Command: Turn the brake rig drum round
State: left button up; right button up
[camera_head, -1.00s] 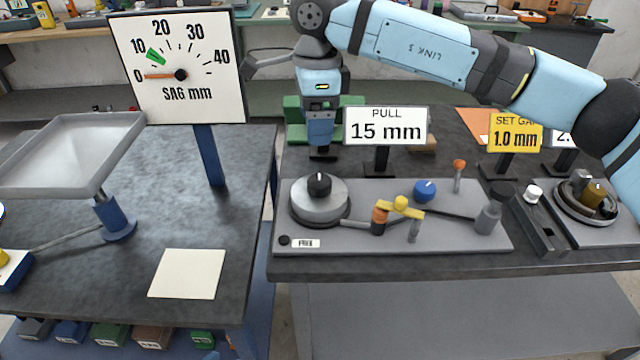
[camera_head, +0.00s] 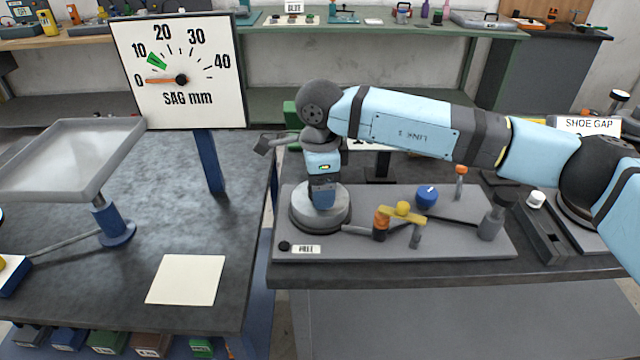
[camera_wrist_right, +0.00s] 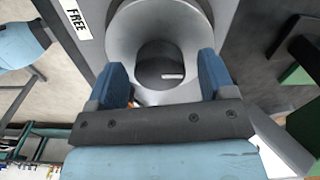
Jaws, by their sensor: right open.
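The brake rig drum (camera_head: 336,212) is a round grey disc at the left end of a grey base plate (camera_head: 450,240) on the right-hand table. In the right wrist view the drum (camera_wrist_right: 203,22) has a dark round knob (camera_wrist_right: 160,64) with a white mark in its middle. My right gripper (camera_head: 322,205) points down over the drum and hides its knob in the head view. In the right wrist view its two blue fingers (camera_wrist_right: 160,75) are apart, one on each side of the knob. Whether they touch it I cannot tell. My left gripper is not in view.
A FREE label (camera_head: 306,249) lies on the plate's front left. A yellow-topped lever (camera_head: 402,210), a blue knob (camera_head: 427,196) and a grey post (camera_head: 491,223) stand to the right. My arm covers most of the PULL sign. A sag gauge (camera_head: 181,75) stands left.

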jog(key=shift+f, duration=0.1)
jog(key=c, duration=0.9)
jog(key=shift+m, duration=0.4)
